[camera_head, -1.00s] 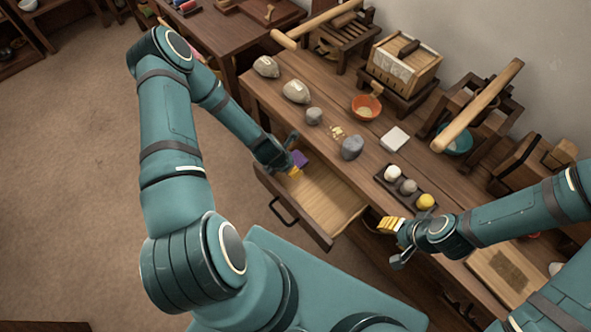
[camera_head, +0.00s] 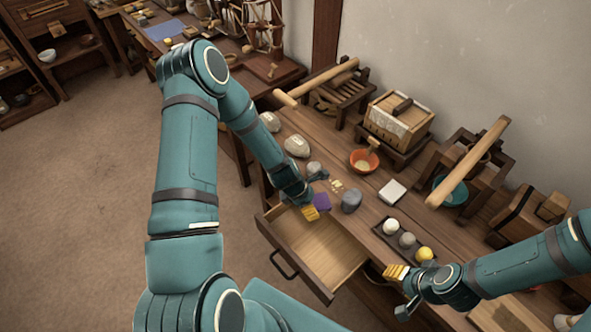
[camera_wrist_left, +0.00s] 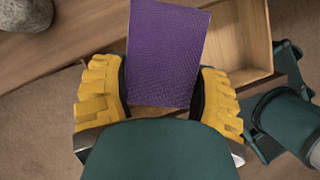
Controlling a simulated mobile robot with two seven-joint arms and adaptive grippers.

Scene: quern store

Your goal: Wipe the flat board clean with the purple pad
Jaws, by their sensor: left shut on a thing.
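The purple pad (camera_head: 322,201) is in my left gripper (camera_head: 311,209), just above the open drawer's back edge by the table front. In the left wrist view the purple pad (camera_wrist_left: 166,55) stands out between the two yellow fingers of my left gripper (camera_wrist_left: 160,98), which is shut on it. The pale flat board (camera_head: 494,317) lies at the lower right on the table, partly hidden by my right arm and cut by the frame edge. My right gripper (camera_head: 400,291) is near the table front, left of the board, its fingers apart and empty.
The drawer (camera_head: 318,252) stands open and looks empty. On the table are grey stones (camera_head: 351,201), an orange bowl (camera_head: 363,160), a white block (camera_head: 392,192) and a dark tray (camera_head: 378,232) with three round things. Wooden devices line the wall.

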